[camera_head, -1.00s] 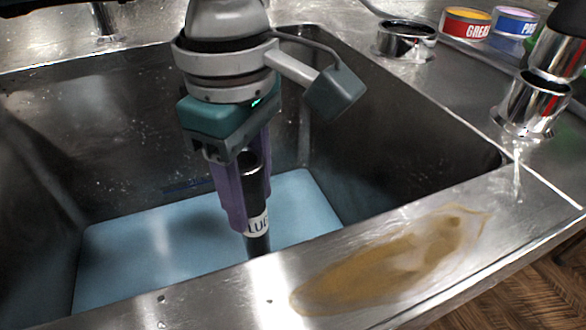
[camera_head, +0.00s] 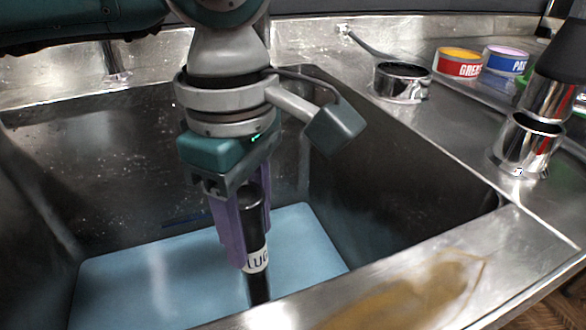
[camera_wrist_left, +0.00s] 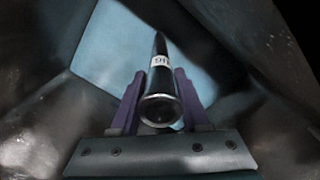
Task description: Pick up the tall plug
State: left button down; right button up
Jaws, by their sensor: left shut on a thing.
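The tall plug (camera_head: 260,286) is a slim black cylinder with a white lettered band, upright over the sink. My left gripper (camera_head: 250,248) points down with purple fingers shut on its upper part. In the left wrist view the plug (camera_wrist_left: 161,84) runs away from the camera between the fingers (camera_wrist_left: 160,78), its round metallic end nearest. In the head view its lower end meets the sink's front rim, so I cannot tell whether it touches anything below. My right gripper is not in view.
The steel sink (camera_head: 400,282) surrounds the gripper, with a pale blue surface (camera_head: 130,285) at its bottom. To the right stand chrome cups (camera_head: 403,84) (camera_head: 527,145), a red-and-yellow can (camera_head: 459,65) and a blue can (camera_head: 505,60). A brown stain (camera_head: 410,295) marks the front rim.

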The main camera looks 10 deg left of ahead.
pick_arm(q)
notch_tip(320, 180, up, 45)
jog(key=p, duration=2.2)
jog(key=shift+f, duration=0.2)
